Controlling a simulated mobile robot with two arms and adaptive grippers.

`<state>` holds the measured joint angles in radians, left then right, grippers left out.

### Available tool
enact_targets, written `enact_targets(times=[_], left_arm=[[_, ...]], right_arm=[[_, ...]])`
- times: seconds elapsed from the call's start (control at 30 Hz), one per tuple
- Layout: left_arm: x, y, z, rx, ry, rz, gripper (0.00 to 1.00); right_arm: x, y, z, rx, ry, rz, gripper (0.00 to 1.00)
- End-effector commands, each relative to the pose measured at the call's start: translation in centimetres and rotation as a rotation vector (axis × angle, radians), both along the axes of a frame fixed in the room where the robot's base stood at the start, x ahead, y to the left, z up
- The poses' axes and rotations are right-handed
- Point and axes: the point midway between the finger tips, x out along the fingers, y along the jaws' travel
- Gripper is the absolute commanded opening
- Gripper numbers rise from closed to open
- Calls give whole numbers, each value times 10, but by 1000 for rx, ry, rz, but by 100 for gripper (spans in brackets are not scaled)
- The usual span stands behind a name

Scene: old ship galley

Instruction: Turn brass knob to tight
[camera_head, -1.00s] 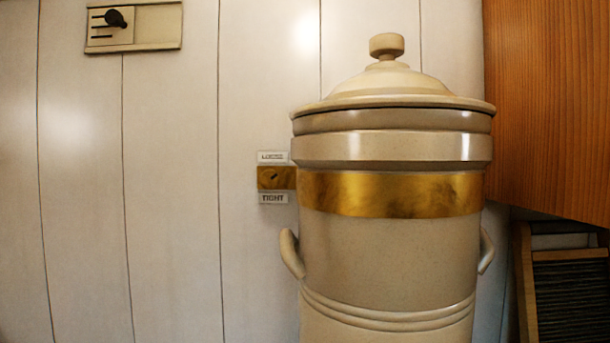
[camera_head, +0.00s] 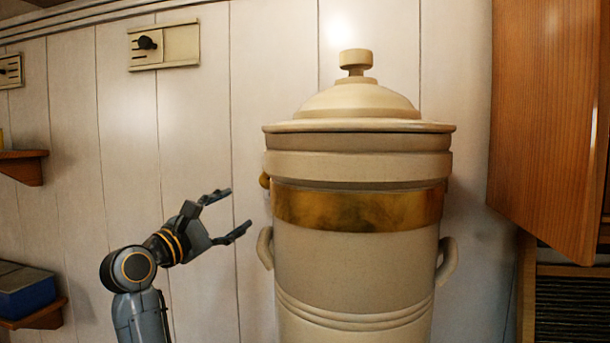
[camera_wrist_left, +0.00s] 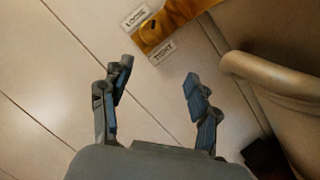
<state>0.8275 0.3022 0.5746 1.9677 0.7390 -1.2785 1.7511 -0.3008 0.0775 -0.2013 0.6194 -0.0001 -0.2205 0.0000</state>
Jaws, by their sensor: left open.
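My left gripper (camera_head: 236,212) is open and empty, its fingers pointing right toward the left side of a big cream urn. In the left wrist view the gripper (camera_wrist_left: 158,72) has its two fingers spread apart. Beyond the fingertips in that view is the brass knob (camera_wrist_left: 152,28) with a dark mark on it, between a "LOOSE" label (camera_wrist_left: 136,17) and a "TIGHT" label (camera_wrist_left: 162,52). The fingers appear apart from it. In the head view only a bit of brass (camera_head: 264,181) shows at the urn's left edge; the labels are hidden there. My right gripper is not in view.
The lidded urn (camera_head: 350,262) with a brass band stands close to the panelled wall. Its left handle (camera_head: 265,248) is close to my fingers. A wooden cabinet (camera_head: 545,120) is on the right. Shelves (camera_head: 38,315) are on the left.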

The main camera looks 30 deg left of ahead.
Motion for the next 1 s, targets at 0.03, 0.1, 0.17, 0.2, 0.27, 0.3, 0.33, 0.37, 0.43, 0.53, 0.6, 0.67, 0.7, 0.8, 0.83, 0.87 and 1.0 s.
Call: enact_targets(times=[0.03, 0.1, 0.17, 0.2, 0.27, 0.3, 0.33, 0.37, 0.43, 0.53, 0.6, 0.67, 0.7, 0.8, 0.83, 0.87, 1.0], left_arm=[[-10, 0, 13, -16, -22, -5, 61], [-15, 0, 22, -32, -36, -10, 61], [-14, 0, 25, -37, -40, -14, 61], [-10, -1, 26, -39, -39, -15, 61], [-2, -2, 29, -39, -39, -16, 61], [4, -2, 31, -39, -37, -17, 61], [9, -3, 33, -39, -37, -16, 61], [15, -3, 34, -39, -36, -16, 61], [31, -5, 38, -39, -35, -17, 61], [52, -6, 44, -39, -36, -16, 61], [67, -9, 47, -37, -36, -17, 61], [78, -9, 49, -38, -36, -17, 61], [85, -9, 51, -38, -36, -15, 61], [99, -10, 53, -36, -37, -14, 61], [103, -11, 54, -36, -37, -14, 61], [106, -11, 54, -35, -38, -14, 61], [115, -11, 54, -34, -37, -13, 61]], right_arm=[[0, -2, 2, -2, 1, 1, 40], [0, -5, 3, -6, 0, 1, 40], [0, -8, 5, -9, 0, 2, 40], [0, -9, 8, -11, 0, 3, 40], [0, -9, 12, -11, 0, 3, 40], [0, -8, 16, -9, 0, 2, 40], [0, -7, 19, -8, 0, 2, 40], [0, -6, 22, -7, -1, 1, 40], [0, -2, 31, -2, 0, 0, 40], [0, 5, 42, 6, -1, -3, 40], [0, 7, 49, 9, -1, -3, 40], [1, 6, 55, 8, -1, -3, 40], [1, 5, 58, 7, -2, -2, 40], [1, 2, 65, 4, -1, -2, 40], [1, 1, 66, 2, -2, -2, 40], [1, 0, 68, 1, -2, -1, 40], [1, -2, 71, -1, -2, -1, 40]])
